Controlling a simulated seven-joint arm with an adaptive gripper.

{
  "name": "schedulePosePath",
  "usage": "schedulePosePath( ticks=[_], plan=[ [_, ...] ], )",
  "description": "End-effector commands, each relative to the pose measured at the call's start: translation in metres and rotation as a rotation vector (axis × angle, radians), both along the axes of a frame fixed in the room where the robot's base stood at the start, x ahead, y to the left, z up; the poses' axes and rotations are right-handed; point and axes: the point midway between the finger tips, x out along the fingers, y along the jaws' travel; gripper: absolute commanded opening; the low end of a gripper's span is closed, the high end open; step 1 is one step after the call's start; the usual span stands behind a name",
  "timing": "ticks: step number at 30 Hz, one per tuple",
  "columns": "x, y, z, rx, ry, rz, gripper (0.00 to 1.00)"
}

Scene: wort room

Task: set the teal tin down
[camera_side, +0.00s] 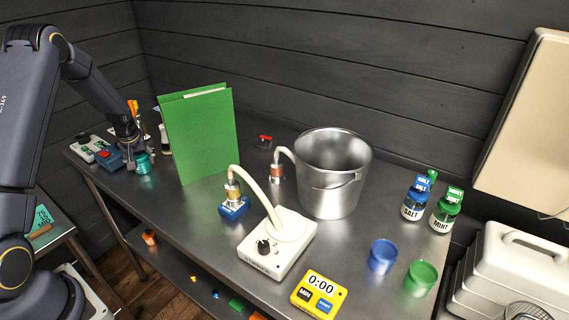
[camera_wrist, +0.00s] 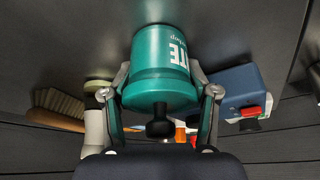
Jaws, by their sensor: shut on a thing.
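The teal tin (camera_side: 144,163) is at the left end of the steel bench in the side view. In the wrist view the teal tin (camera_wrist: 162,68) fills the upper middle, with white lettering and a dark knob at the near end. My gripper (camera_side: 138,152) is above and around it, and its two fingers (camera_wrist: 162,98) press on the tin's sides in the wrist view. The far end of the tin is close to the dark bench surface; I cannot tell whether it touches.
The steel bench (camera_side: 195,215) has a blue box (camera_side: 108,158) left of the tin and a standing green folder (camera_side: 200,135) to its right. The wrist view shows a blue box (camera_wrist: 240,84) with a red part and a brush (camera_wrist: 60,104) nearby. A steel bucket (camera_side: 332,175) stands farther right.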

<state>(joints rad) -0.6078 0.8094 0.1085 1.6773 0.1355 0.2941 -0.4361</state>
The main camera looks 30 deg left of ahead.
Motion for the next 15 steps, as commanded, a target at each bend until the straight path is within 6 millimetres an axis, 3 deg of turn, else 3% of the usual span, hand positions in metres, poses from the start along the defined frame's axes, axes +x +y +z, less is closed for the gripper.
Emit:
schedulePosePath(
  ticks=[8,15],
  plan=[
    [0.0001,-0.0001,-0.0001,0.000,0.000,0.000,0.84],
    [0.0001,-0.0001,0.0000,0.000,0.000,0.000,0.84]
  ],
)
